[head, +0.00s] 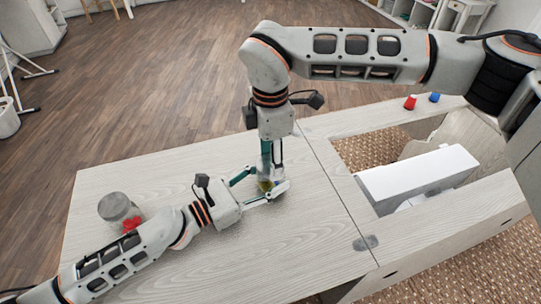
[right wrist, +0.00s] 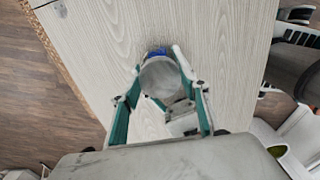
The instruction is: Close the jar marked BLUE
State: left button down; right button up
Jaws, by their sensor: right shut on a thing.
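A round grey lid (right wrist: 160,77) sits between the fingers of my right gripper (right wrist: 165,88). A bit of blue (right wrist: 157,52) shows just past the lid's edge, but no label can be read. In the head view my right gripper (head: 270,170) points straight down and is shut on the lid. A small jar (head: 266,185) is mostly hidden under it. My left gripper (head: 268,192) comes in low from the left with its fingers beside the jar; whether they touch it is hidden. I cannot tell whether the lid is seated on the jar.
A second, grey-topped jar (head: 117,207) with red pieces (head: 132,224) stands at the left of the cabinet top (head: 160,175). A white sewing machine (head: 418,178) lies in the opening at the right. A red spool (head: 410,103) and a blue spool (head: 434,97) stand on the back rim.

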jog(key=m, duration=0.3)
jog(key=shift+m, duration=0.4)
jog(key=m, duration=0.7)
jog(key=shift+s+a+f, duration=0.1)
jog(key=shift+s+a, duration=0.05)
jog(key=shift+m, duration=1)
jog(key=o, duration=0.7)
jog(key=shift+r, duration=0.2)
